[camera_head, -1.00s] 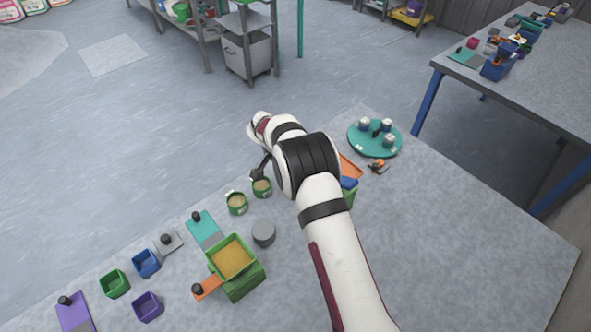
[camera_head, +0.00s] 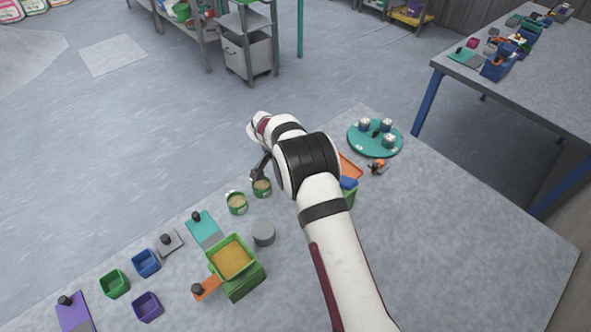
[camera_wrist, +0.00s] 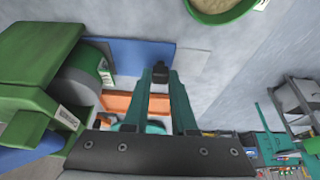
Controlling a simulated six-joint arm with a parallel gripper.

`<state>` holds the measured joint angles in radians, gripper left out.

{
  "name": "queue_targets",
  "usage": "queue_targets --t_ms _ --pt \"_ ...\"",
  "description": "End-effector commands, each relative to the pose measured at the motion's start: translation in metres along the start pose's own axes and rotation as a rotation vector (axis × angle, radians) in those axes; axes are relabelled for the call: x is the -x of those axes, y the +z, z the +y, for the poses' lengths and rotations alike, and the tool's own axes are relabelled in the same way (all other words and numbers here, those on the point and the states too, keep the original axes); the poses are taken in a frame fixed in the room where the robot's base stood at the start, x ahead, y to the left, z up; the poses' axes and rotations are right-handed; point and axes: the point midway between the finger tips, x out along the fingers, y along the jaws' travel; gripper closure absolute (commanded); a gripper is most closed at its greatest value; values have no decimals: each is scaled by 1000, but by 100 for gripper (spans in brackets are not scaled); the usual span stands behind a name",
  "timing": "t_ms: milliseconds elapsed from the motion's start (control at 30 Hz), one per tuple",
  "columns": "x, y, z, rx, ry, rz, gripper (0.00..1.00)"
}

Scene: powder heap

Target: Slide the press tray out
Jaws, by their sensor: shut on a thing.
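In the wrist view, my gripper (camera_wrist: 160,80) has two teal fingers shut on a black knob (camera_wrist: 160,70). The knob is at the right part of a flat blue plate (camera_wrist: 130,53), which looks like the press tray. The plate reaches left toward a green press-like body (camera_wrist: 40,55) with a grey round part (camera_wrist: 75,85). In the head view, my arm hides the gripper and most of this body; only a green part (camera_head: 350,198) and a blue part (camera_head: 348,183) show beside the arm. How far the plate is out cannot be told.
An orange piece (camera_wrist: 125,104) lies beside the blue plate. A green-rimmed bowl of powder (camera_wrist: 215,8) is close above. Several small containers and a green box of powder (camera_head: 232,257) stand at the table's left. A teal turntable (camera_head: 362,148) is behind. The table's right side is clear.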

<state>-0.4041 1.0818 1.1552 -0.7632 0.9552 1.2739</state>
Motion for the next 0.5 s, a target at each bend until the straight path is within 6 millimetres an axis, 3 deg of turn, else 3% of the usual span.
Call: queue_targets --t_ms 133,333,500 --pt "0 0 -3 -1 -2 0 100" --pt "0 0 -28 0 -2 2 100" --pt "0 0 -35 2 -1 -1 100"
